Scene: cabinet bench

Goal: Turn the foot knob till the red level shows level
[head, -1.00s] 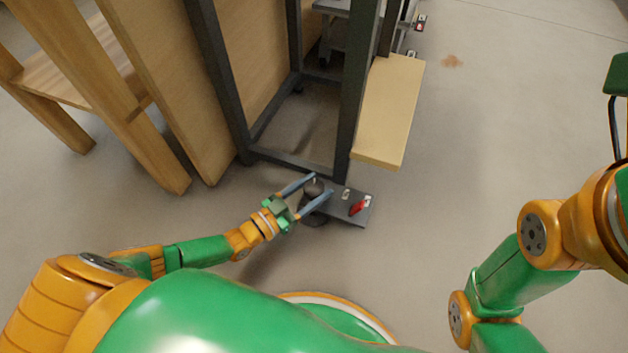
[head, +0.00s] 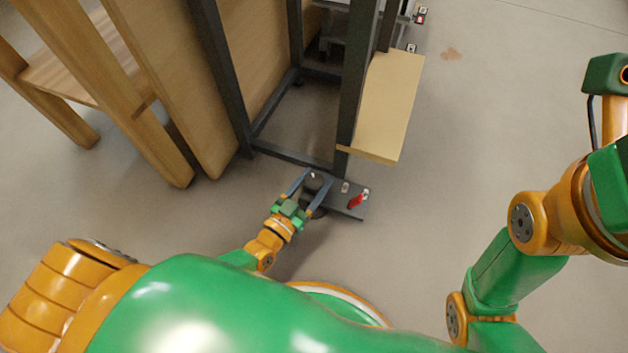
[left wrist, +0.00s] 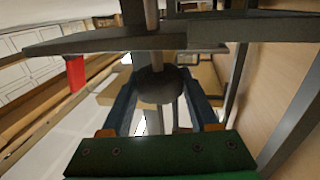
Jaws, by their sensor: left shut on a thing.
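The dark round foot knob (head: 313,183) is at the near foot of the dark metal frame, low over the floor. My left gripper (head: 315,188) has its two blue fingers on either side of the knob and is shut on it. In the left wrist view the knob (left wrist: 158,86) sits between the fingers, under a grey plate with a threaded rod above it. The red level (head: 356,202) is on the grey foot plate, right of the knob; it looks tilted against the small white marks beside it. A red piece (left wrist: 76,73) also shows in the left wrist view. My right gripper is out of view.
The dark frame (head: 348,95) rises just behind the knob, with a pale board (head: 388,105) on its right. Wooden panels (head: 165,85) and a wooden bench (head: 75,78) stand left. The floor at the right is clear.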

